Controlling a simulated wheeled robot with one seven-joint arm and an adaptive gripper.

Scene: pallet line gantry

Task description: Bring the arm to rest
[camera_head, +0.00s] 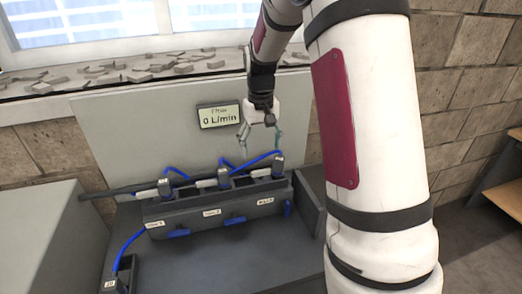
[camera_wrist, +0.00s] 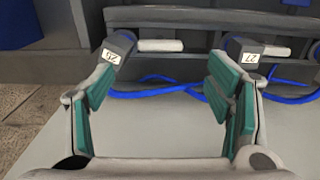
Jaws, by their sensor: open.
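My gripper (camera_head: 261,146) is held above the dark manifold block (camera_head: 215,216), in front of the grey back panel (camera_head: 120,125). In the wrist view my gripper (camera_wrist: 160,85) is open, with teal pads wide apart and nothing between them. Beyond its fingers are two grey couplings with white ends, labelled 26 (camera_wrist: 118,48) and 27 (camera_wrist: 240,50). The gripper appears apart from them. My arm bends down from the top of the head view.
Blue hoses (camera_head: 128,243) run around the block, one to a small dark holder (camera_head: 120,275) at front left. A display (camera_head: 219,116) reads 0 L/min. Stone-like pieces (camera_head: 110,70) lie on the window ledge. A wooden shelf (camera_head: 508,195) stands at right.

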